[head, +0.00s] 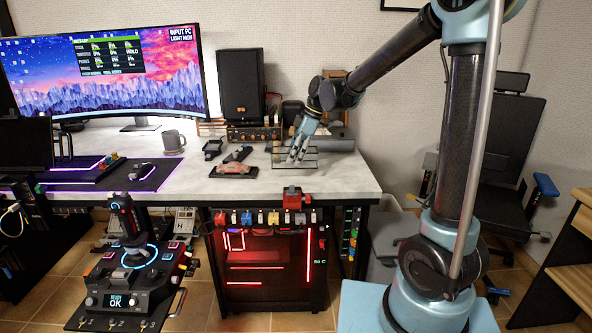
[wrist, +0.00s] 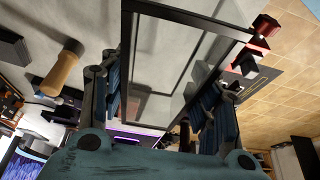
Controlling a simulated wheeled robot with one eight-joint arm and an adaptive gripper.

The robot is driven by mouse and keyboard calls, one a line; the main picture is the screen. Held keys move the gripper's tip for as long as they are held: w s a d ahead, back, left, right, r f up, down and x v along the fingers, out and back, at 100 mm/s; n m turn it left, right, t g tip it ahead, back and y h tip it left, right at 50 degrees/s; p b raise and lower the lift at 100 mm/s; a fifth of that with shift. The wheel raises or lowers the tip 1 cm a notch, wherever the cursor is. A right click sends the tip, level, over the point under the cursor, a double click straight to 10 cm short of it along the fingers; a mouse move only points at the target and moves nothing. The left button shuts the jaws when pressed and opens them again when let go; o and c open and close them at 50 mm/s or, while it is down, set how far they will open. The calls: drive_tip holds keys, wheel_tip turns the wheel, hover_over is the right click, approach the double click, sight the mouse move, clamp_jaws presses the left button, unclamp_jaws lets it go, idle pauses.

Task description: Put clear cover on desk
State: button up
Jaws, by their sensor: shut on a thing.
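The clear cover (wrist: 178,55) is a see-through box with dark edges. In the wrist view it lies between the two fingers of my gripper (wrist: 165,110), which is shut on it. In the head view my gripper (head: 298,150) reaches down over the right part of the white desk (head: 340,185), and the cover (head: 308,160) shows faintly around the fingertips. It is at or just above the desk surface; I cannot tell whether it touches. The fingers hide part of the cover.
A model car (head: 234,170) and small dark items lie left of the cover. A black speaker (head: 241,83) stands behind, and a grey mug (head: 172,141) is farther left. A red item (head: 292,197) sits at the front edge. The desk's right front corner is clear.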

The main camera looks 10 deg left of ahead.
drive_tip(key=shift+s+f, duration=0.1)
drive_tip(key=shift+f, duration=2.4)
drive_tip(key=o, duration=1.1)
